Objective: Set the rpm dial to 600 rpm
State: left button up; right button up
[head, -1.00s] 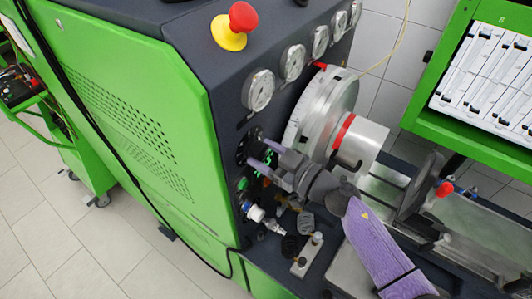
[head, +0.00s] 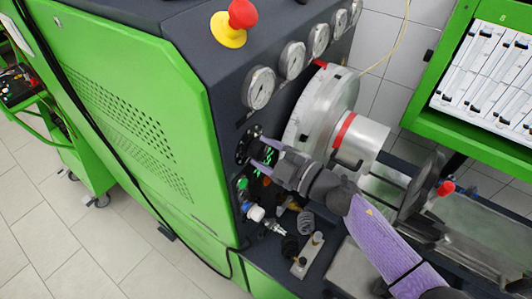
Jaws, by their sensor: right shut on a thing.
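The rpm dial (head: 242,150) is a dark round knob on the dark front panel of the green test bench, below the nearest gauge. My right gripper (head: 255,152) reaches in from the lower right, with its purple fingertips at the dial. It is shut on the dial, and the fingers partly cover it. Green lit digits of a display (head: 267,163) show between and behind the fingers, but I cannot read them. The dial's setting is not readable either. My left gripper is out of view.
A red emergency button (head: 241,15) on a yellow base sits on top of the bench. Several round gauges (head: 260,88) line the panel. A large metal flywheel (head: 318,112) stands close to the right of my gripper. Fittings (head: 257,213) stick out below the dial.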

jog(key=n+b, duration=0.1)
jog(key=n, duration=0.6)
jog(key=shift+b, duration=0.35)
dwell(0.4)
jog(key=o, duration=1.3)
jog(key=b+v, duration=0.1)
jog(key=v, duration=0.9)
jog(key=shift+b, duration=0.4)
